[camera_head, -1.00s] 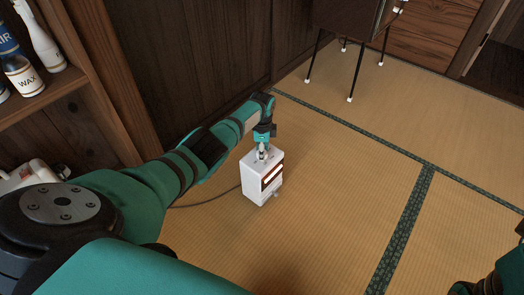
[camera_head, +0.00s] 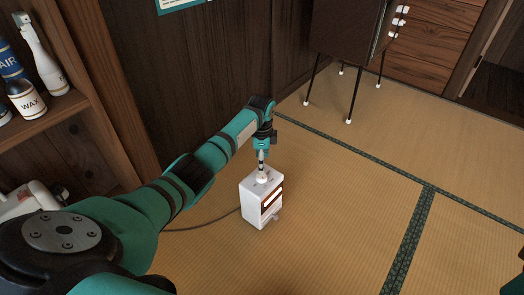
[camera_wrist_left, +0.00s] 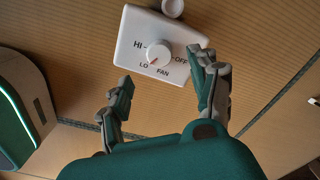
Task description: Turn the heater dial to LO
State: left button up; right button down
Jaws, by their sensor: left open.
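The heater (camera_head: 252,208) is a small white box on the tatami with a reddish-brown front grille. In the left wrist view its white top panel (camera_wrist_left: 133,30) carries a round white dial (camera_wrist_left: 160,53) among the labels HI, OFF, LO and FAN. The dial's red mark sits at its lower left and points toward LO. My left gripper (camera_head: 262,162) is just above the heater top, pointing down. In the left wrist view its two fingers (camera_wrist_left: 161,68) are spread apart with nothing between them, and the dial shows clear of both. My right gripper is out of view.
A dark cord (camera_head: 205,224) runs left from the heater. A wooden shelf (camera_head: 62,105) with bottles stands at the left. A dark cabinet on thin legs (camera_head: 340,35) stands at the back. The tatami (camera_head: 345,200) right of the heater is clear.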

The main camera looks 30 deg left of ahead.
pick_arm(q)
notch_tip(320, 180, up, 5)
jog(key=shift+f, duration=0.1)
dwell(0.6)
